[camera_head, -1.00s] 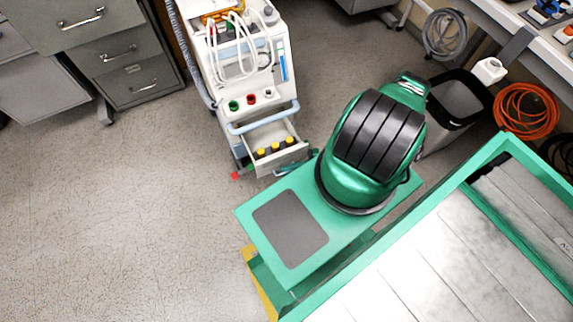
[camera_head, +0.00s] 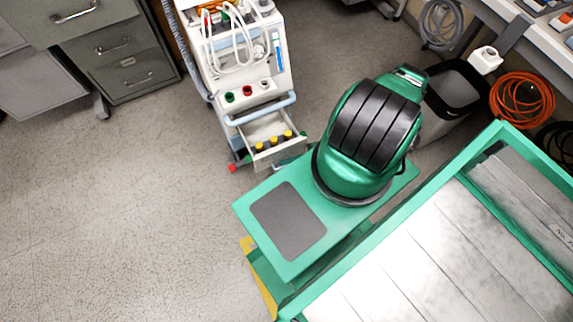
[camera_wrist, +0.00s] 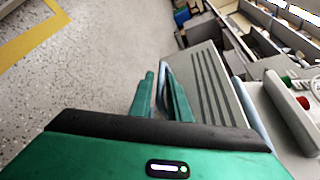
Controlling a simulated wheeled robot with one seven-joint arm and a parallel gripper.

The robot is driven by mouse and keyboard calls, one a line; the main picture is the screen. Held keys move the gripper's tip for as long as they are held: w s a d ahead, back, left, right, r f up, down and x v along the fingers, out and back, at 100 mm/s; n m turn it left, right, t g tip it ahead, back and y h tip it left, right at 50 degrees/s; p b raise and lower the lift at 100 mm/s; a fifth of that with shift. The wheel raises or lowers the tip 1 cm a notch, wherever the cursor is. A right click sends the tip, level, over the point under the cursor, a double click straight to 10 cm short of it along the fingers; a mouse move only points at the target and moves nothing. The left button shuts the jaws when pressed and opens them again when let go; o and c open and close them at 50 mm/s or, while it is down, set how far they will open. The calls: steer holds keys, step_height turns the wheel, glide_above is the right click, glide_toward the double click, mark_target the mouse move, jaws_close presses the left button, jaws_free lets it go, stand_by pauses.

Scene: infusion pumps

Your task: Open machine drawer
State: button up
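The white machine (camera_head: 270,75) stands at the top middle of the head view. Its lower drawer (camera_head: 262,127) is pulled out, with yellow-capped vials (camera_head: 273,141) inside along the front. In the wrist view, a grey ridged panel (camera_wrist: 205,85), seemingly the drawer front, lies right of my fingers. My gripper (camera_wrist: 160,85) has its two green fingers on either side of a pale blue bar, apparently the drawer handle (camera_wrist: 163,72). The fingers look closed on it; the contact is partly hidden. In the head view my green arm covers most of the gripper.
Grey drawer cabinets (camera_head: 115,50) stand at the upper left. A black-rimmed bin (camera_head: 455,90) and an orange coiled cable (camera_head: 522,98) are at the right, beneath a workbench (camera_head: 490,25). The speckled floor (camera_head: 120,200) is open at the left.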

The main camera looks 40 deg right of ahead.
steer(key=v, duration=1)
steer(key=shift+s+d, duration=0.15)
steer(key=shift+d, duration=0.1)
steer(key=shift+d, duration=0.1)
